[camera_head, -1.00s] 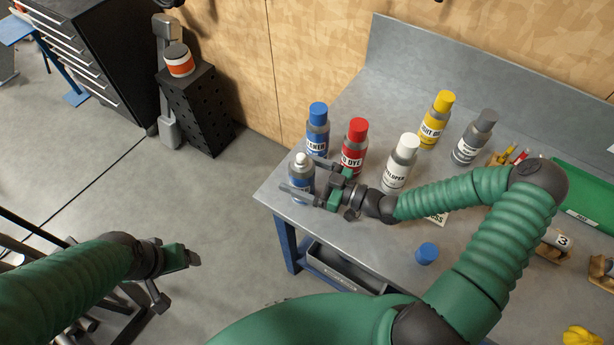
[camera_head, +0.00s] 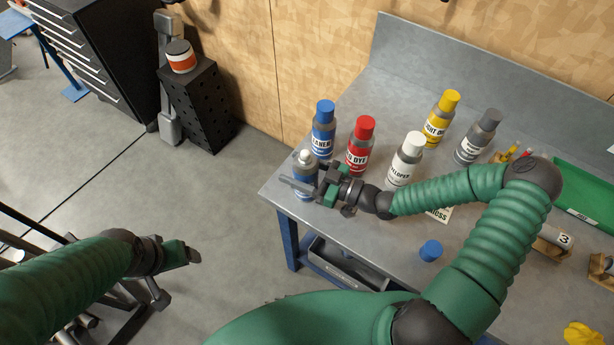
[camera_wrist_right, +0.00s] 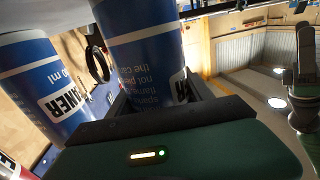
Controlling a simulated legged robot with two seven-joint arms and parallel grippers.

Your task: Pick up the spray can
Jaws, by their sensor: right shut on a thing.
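The spray can (camera_head: 305,182) is blue and grey with a white nozzle and no cap. It stands upright near the left corner of the grey bench. My right gripper (camera_head: 306,181) reaches it from the right and is shut on its body. In the right wrist view the can's blue printed side (camera_wrist_right: 148,60) fills the space between the fingers; its ends are partly out of view. I cannot tell whether its base touches the bench. My left gripper (camera_head: 182,254) hangs over the floor at lower left, away from the bench; its jaw state is unclear.
A blue-capped can (camera_head: 323,130) stands close behind the spray can, and a red-capped can (camera_head: 361,146) behind my gripper. White (camera_head: 406,160), yellow (camera_head: 441,118) and grey-capped (camera_head: 478,137) cans stand farther right. A loose blue cap (camera_head: 430,250) lies on the bench (camera_head: 285,186), whose left edge is near.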

